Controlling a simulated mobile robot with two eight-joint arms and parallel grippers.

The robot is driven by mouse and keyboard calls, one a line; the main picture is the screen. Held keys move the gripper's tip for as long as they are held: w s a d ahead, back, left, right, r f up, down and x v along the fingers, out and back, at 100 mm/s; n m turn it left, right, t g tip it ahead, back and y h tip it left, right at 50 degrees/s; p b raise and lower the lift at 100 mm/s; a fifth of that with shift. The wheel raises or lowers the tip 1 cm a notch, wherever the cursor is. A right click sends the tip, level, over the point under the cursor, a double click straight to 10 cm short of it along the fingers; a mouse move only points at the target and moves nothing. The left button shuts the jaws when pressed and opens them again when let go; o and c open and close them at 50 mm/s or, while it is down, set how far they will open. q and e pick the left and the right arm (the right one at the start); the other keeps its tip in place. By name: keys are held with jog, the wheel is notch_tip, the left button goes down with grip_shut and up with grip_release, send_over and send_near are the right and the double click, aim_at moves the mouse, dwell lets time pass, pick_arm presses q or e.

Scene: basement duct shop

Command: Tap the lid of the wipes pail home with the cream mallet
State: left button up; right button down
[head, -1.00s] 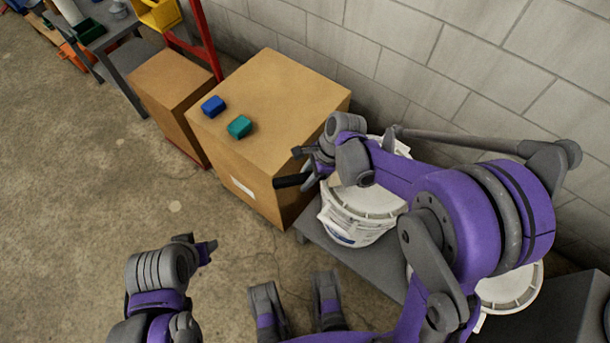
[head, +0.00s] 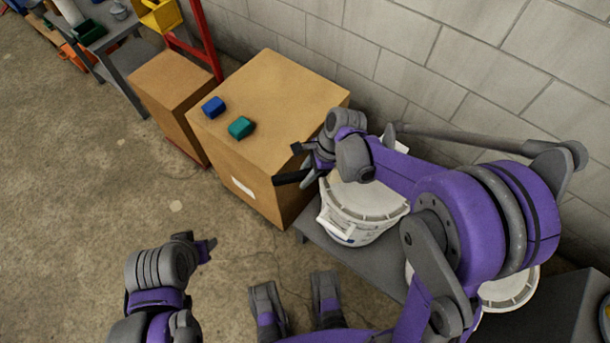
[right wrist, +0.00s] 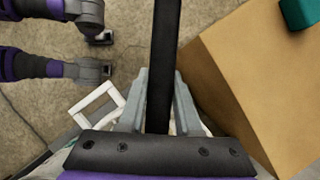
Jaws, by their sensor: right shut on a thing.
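The white wipes pail (head: 350,228) stands on a low grey bench, with its pale round lid (head: 375,203) on top. My right arm and gripper cover the lid's far part, so I cannot tell how it is seated. My right gripper (head: 304,166) is over the pail's left far side. It is shut on a black handle (head: 291,178), which also runs between the fingers in the right wrist view (right wrist: 166,60). The mallet's cream head is not clearly visible. My left gripper (head: 207,248) is low at the left over the floor; its jaws are too small to read.
A large cardboard box (head: 285,95) stands left of the pail, with a blue block (head: 213,107) and a teal block (head: 241,128) on top. A second white pail (head: 512,290) is partly hidden by my right arm. A block wall (head: 440,60) closes the back.

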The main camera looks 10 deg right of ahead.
aim_at(302, 173)
jog(key=shift+r+p, duration=1.35)
jog(key=shift+r, duration=0.7)
jog(key=shift+f, duration=0.1)
